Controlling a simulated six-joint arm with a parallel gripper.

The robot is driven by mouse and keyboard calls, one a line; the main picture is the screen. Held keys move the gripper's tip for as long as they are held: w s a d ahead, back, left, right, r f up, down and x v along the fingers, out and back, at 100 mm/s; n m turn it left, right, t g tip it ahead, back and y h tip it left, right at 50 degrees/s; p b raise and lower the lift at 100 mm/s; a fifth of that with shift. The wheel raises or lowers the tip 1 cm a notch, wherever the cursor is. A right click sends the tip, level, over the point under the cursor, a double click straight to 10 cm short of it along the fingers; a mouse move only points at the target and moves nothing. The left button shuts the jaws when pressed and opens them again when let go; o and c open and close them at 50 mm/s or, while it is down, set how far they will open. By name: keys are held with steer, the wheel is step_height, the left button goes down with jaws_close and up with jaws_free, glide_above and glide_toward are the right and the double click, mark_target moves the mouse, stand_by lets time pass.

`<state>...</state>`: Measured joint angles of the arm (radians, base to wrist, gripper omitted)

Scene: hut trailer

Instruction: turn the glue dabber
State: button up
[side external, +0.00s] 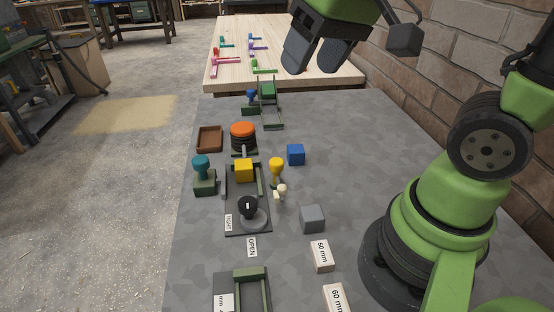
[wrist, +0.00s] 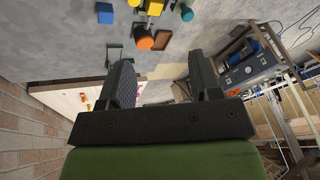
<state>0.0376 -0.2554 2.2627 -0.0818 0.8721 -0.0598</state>
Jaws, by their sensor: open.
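Several knob-topped pieces stand on the grey bench, and I cannot tell for sure which is the glue dabber. In the side external view they are a teal knob (side external: 202,174) on a green block, a yellow knob (side external: 276,171), a small cream piece (side external: 281,192) and a blue knob (side external: 251,98) on a green block. My gripper (side external: 316,58) is open and empty, high above the far end of the bench and apart from all of them. In the wrist view its two fingers (wrist: 163,76) are spread, with the teal knob (wrist: 187,14) near the top edge.
A dark fixture (side external: 235,214) with a black knob and a yellow cube (side external: 243,170) stands mid-bench. An orange-topped cylinder (side external: 243,130), brown tray (side external: 209,138), blue cube (side external: 296,154) and grey cube (side external: 312,218) stand around it. A brick wall (side external: 460,60) borders the right.

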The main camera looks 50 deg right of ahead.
steer(key=w+d+f+g, duration=0.2)
steer(key=w+f+g, duration=0.1)
steer(key=w+f, duration=0.35)
steer(key=n+g+h, duration=0.1)
steer(key=n, duration=0.1)
glide_above(277, 161)
step_height(277, 161, down, 7)
step_height(277, 161, down, 10)
jaws_close()
